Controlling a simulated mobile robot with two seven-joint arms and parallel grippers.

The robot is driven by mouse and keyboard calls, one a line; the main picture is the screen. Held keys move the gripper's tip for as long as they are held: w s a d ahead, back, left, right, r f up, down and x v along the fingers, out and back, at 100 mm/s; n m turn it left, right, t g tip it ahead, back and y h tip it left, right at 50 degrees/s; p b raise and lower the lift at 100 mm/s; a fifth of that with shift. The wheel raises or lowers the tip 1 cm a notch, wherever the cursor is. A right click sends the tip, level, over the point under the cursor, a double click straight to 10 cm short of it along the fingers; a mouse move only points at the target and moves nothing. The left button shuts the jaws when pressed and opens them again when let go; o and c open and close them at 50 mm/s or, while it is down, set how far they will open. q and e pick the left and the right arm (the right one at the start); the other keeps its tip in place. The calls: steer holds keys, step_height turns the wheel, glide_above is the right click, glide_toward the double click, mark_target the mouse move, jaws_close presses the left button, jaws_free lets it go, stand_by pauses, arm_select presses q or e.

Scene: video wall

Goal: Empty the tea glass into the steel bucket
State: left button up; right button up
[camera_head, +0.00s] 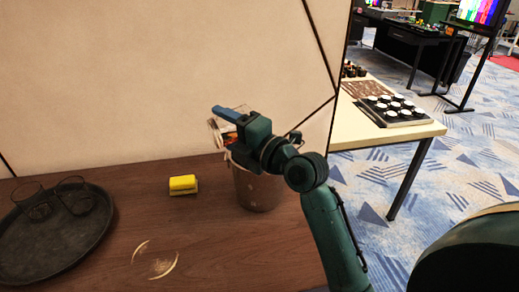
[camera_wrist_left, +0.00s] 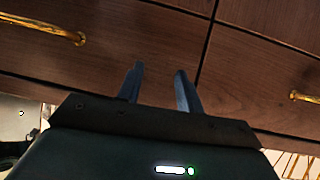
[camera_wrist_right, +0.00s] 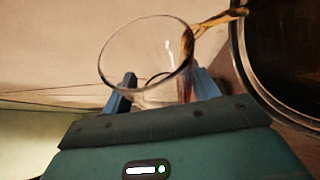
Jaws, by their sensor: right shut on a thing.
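My right gripper (camera_head: 224,116) is shut on the clear tea glass, above the steel bucket (camera_head: 258,192) on the brown wooden top. In the right wrist view the glass (camera_wrist_right: 140,55) sits between the fingers of my right gripper (camera_wrist_right: 160,85), tipped over. Brown tea (camera_wrist_right: 217,20) runs from its rim toward the bucket (camera_wrist_right: 241,75), whose round mouth shows at the right. Some tea is still inside the glass along its lower side. My left gripper (camera_wrist_left: 158,85) is open and empty, in front of wooden drawers; the head view does not show it.
A dark round tray (camera_head: 70,255) with two glasses stands at the left. A pale panel stands behind. A light table (camera_head: 405,136) is at the right.

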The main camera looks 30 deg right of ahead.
steer(key=shift+r+m, duration=0.25)
steer(key=shift+m, duration=0.05)
steer(key=shift+d+r+m+b, duration=0.1)
steer(key=shift+r+m+b, duration=0.05)
steer(key=shift+m+b, duration=0.15)
steer(key=shift+d+r+m+t, duration=0.25)
steer(key=shift+m+t, duration=0.15)
steer(key=shift+m, duration=0.3)
steer(key=shift+a+r, duration=0.1)
steer(key=shift+m, duration=0.3)
steer(key=shift+r, duration=0.1)
